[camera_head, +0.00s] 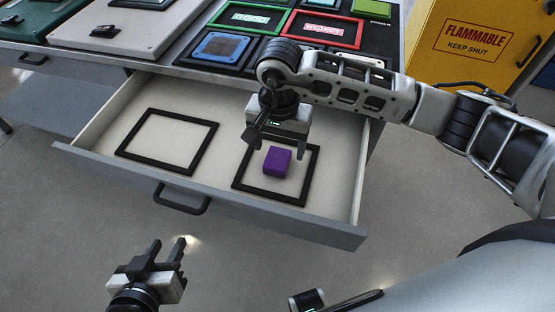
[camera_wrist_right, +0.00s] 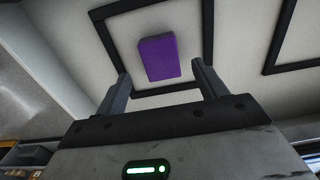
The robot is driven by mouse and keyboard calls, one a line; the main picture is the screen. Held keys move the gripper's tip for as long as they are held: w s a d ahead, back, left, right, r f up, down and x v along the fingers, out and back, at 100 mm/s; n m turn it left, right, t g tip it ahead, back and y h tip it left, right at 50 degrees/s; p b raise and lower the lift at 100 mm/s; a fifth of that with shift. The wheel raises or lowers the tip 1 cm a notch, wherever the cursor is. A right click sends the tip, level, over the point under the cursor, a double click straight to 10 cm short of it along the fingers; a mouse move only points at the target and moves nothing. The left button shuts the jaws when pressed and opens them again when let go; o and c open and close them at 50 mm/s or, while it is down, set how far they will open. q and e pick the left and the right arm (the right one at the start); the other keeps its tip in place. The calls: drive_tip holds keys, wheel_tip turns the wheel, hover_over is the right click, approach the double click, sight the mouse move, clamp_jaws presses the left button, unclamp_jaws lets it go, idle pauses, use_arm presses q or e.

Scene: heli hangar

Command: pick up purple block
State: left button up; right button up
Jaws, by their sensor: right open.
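The purple block (camera_head: 277,161) lies inside the right black square frame (camera_head: 240,182) on the floor of an open drawer (camera_head: 215,200). My right gripper (camera_head: 276,149) is open above the drawer, just behind and over the block. In the right wrist view the purple block (camera_wrist_right: 159,58) shows beyond and between the two spread fingers of my right gripper (camera_wrist_right: 163,88), with nothing between the fingertips. My left gripper (camera_head: 168,250) is in front of the drawer at the lower left, with its fingers apart and empty.
A second black frame (camera_head: 208,150) lies empty on the left of the drawer. The drawer has a black handle (camera_head: 182,203) in front. Trays marked GOOD (camera_head: 248,18) and REJECT (camera_head: 322,30) sit on the worktop above. A yellow flammable cabinet (camera_head: 470,65) stands at the right.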

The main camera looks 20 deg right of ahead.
sight(278, 158)
drive_tip(key=f, duration=0.4)
drive_tip(key=shift+a+f, duration=0.2)
drive_tip(key=shift+f, duration=0.1)
drive_tip(key=c, duration=1.1)
drive_tip(key=shift+r, duration=0.65)
drive_tip(key=s+a+r, duration=0.2)
drive_tip(key=s+r, duration=0.2)
drive_tip(key=s+a+r, duration=0.3)
drive_tip(key=s, duration=0.1)
drive_tip(key=s+a+r+b, duration=0.1)
drive_tip(key=s+a+r, duration=0.1)
drive_tip(key=s+r, duration=0.2)
drive_tip(key=shift+a+r, duration=0.35)
